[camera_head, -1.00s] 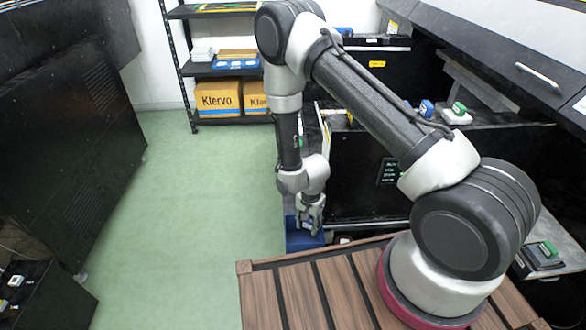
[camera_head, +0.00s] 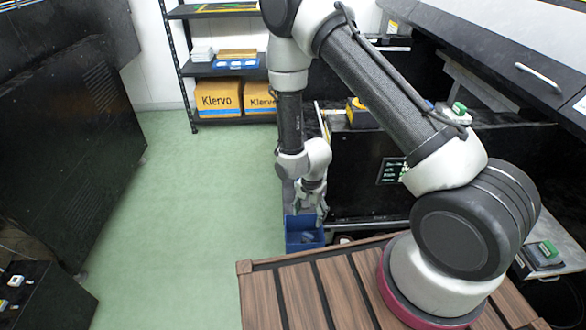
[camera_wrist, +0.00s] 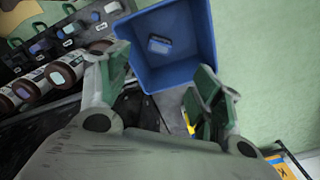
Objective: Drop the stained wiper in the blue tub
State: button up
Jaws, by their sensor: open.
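The blue tub (camera_head: 291,246) stands on the floor beside the black bench, just beyond my slatted wooden deck. It fills the upper middle of the wrist view (camera_wrist: 195,40). A small dark blue-grey piece with a pale patch (camera_wrist: 160,44) lies on the tub's bottom and shows faintly in the head view (camera_head: 307,239). It may be the stained wiper; it is too small to be sure. My gripper (camera_head: 310,208) is above the tub's rim, pointing down. In the wrist view my gripper (camera_wrist: 162,68) has its fingers wide apart with nothing between them.
Dark bottles (camera_wrist: 62,72) and a row of labelled small items (camera_wrist: 70,35) are at the left of the wrist view. A black bench (camera_head: 355,180) borders the tub on the right. A shelf with Klervo boxes (camera_head: 220,96) stands behind. Green floor (camera_head: 200,210) is clear to the left.

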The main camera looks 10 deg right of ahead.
notch_tip(320, 180, up, 6)
jog(key=shift+r, duration=0.2)
dwell(0.3)
jog(key=s+d+r+n+g+h, duration=0.1)
jog(key=s+d+r+n+g, duration=0.25)
jog(key=s+r+n, duration=0.35)
jog(key=s+d+r+t, duration=0.2)
jog(key=s+d+r, duration=0.1)
jog(key=r, duration=0.8)
jog(key=s+d+r+n+t, duration=0.1)
jog(key=s+d+r+t, duration=0.2)
jog(key=r, duration=0.9)
jog(key=s+d+r+n+t+y, duration=0.1)
jog(key=s+d+r+t, duration=0.2)
jog(key=s+d+r, duration=0.2)
jog(key=d+r, duration=0.3)
jog(key=r, duration=0.4)
jog(key=shift+s+r, duration=0.2)
jog(key=shift+s, duration=0.05)
